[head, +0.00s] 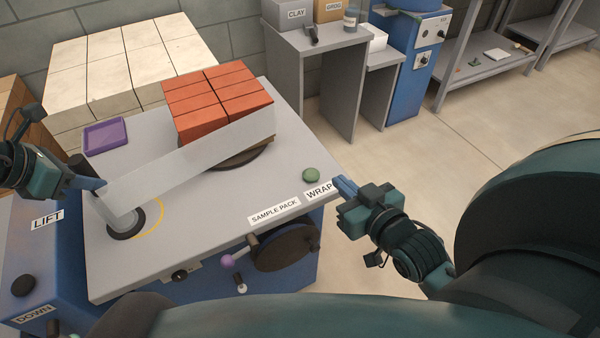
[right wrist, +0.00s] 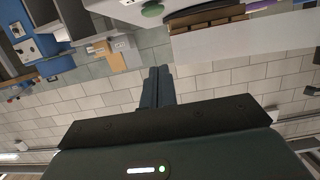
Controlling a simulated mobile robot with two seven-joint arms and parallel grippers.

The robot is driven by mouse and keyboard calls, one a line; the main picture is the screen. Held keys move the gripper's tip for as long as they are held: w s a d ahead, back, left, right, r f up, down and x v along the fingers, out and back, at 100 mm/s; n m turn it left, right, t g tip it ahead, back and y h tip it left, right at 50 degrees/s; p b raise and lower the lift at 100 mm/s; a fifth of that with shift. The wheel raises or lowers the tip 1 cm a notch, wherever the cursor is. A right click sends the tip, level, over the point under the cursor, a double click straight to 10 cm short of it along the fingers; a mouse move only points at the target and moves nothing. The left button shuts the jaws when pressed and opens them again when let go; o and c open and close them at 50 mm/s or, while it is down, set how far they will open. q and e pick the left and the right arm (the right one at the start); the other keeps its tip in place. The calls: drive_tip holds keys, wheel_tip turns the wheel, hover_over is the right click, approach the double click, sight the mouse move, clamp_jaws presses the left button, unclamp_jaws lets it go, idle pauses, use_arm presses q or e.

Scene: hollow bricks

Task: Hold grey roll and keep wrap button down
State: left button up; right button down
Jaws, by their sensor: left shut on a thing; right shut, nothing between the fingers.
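The pale grey roll (head: 120,213) stands on a dark disc inside a yellow ring at the near left of the grey table. My left gripper (head: 98,188) is shut on the roll's upper part. A translucent film (head: 190,163) stretches from the roll to the red brick pack (head: 215,100) on a round dark turntable (head: 240,158). The green wrap button (head: 311,175) is by the table's right edge, above the WRAP label (head: 319,190). My right gripper (head: 342,184) is shut and empty just right of the label, apart from the button. The button also shows in the right wrist view (right wrist: 152,9).
A purple tray (head: 105,136) lies at the table's far left. Pale blocks (head: 130,60) stand behind. Open floor (head: 400,160) lies to the right, with a grey bench (head: 305,48) and shelves beyond.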

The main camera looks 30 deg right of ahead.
hover_over(317, 186)
wheel_tip(317, 186, down, 2)
drive_tip(key=shift+s+f, duration=0.1)
wheel_tip(317, 186, down, 3)
drive_tip(key=shift+f, duration=0.55)
